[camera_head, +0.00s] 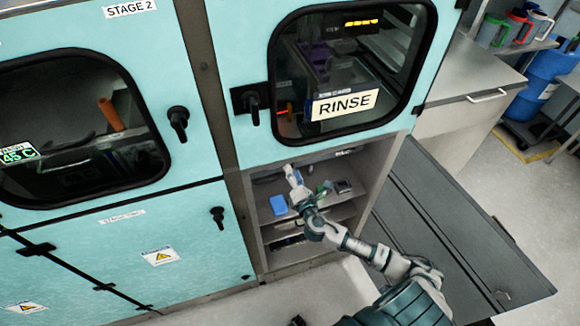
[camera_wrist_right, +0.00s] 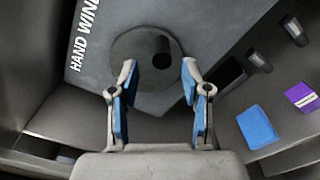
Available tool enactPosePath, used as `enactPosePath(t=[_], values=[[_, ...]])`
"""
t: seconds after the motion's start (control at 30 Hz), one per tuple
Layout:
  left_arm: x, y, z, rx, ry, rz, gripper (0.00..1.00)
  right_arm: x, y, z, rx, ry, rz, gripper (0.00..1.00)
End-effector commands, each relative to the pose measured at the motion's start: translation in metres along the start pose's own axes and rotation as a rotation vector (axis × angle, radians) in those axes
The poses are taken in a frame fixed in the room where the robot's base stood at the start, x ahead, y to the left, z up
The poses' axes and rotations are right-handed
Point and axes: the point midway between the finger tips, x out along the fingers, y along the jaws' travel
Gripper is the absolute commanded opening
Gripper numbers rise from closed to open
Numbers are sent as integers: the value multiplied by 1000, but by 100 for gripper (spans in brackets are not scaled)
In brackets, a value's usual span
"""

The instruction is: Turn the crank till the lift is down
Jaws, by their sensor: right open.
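The crank shows in the right wrist view as a round dark disc with a black knob (camera_wrist_right: 162,47), on a grey panel marked "HAND WIND" (camera_wrist_right: 85,38). My right gripper (camera_wrist_right: 159,72) is open, its two fingers apart on either side of the lower part of the disc, nearer to the camera than the knob. I cannot tell whether they touch it. In the head view my right gripper (camera_head: 291,174) reaches into the open cabinet under the rinse window, and the crank is hard to make out there. My left gripper is not in view.
A blue box (camera_head: 279,205) lies on the cabinet shelf. It also shows in the right wrist view (camera_wrist_right: 257,127), near a purple box (camera_wrist_right: 301,97) and dark upright items (camera_wrist_right: 293,30). The lowered cabinet door (camera_head: 450,225) lies to the right.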

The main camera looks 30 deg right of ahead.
Motion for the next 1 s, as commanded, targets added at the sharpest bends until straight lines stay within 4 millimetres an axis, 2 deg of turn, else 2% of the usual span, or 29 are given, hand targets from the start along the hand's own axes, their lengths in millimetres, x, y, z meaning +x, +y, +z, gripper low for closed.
enactPosePath(t=[0.1, 0.2, 0.57, 0.77, 1.0], values=[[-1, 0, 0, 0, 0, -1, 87, 19, -2, 1, 2, -1, 0, 48], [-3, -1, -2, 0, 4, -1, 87, 28, -2, 1, 3, 0, 0, 48], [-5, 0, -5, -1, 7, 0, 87, 34, -1, 1, 2, 1, 0, 48], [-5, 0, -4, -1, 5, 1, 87, 33, 0, 0, 0, 1, 1, 0], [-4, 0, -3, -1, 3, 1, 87, 33, -1, 0, 9, 3, 2, 0]])
